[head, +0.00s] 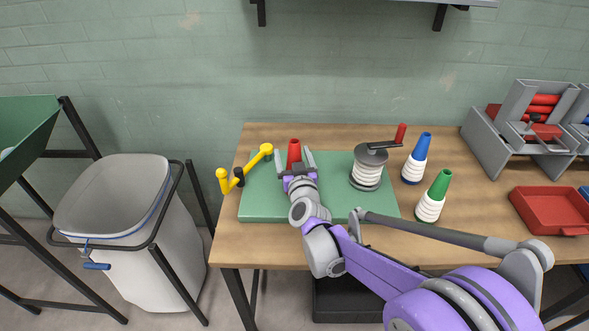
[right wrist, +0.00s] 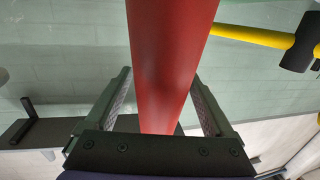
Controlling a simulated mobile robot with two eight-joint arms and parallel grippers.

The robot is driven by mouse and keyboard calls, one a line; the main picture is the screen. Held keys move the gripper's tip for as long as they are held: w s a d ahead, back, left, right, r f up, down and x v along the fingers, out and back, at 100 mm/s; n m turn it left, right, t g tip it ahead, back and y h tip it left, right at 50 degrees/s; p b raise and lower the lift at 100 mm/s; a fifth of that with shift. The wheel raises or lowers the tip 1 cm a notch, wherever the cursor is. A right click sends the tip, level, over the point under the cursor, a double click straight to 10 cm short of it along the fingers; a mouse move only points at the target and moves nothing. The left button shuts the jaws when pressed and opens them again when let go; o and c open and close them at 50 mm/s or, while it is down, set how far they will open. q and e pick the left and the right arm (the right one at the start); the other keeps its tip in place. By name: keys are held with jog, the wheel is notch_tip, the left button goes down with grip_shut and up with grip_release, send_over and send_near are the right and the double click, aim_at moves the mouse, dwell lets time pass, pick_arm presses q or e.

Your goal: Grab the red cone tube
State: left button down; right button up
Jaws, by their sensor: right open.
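The red cone tube (head: 294,151) stands on the green board (head: 333,207) on the wooden table, its lower part hidden behind my right gripper (head: 297,163). In the right wrist view the red cone tube (right wrist: 170,55) runs between the two fingers of my right gripper (right wrist: 161,80). The fingers are apart, with a visible gap on each side of the tube. My left gripper is not in view.
A yellow and black handle (head: 237,173) is left of the gripper. A crank spool with white thread (head: 367,170) stands to the right, then blue (head: 417,156) and green (head: 435,193) cones with white thread. A red tray (head: 548,207) lies far right.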

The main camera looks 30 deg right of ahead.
jog(key=shift+c, duration=0.3)
grip_shut()
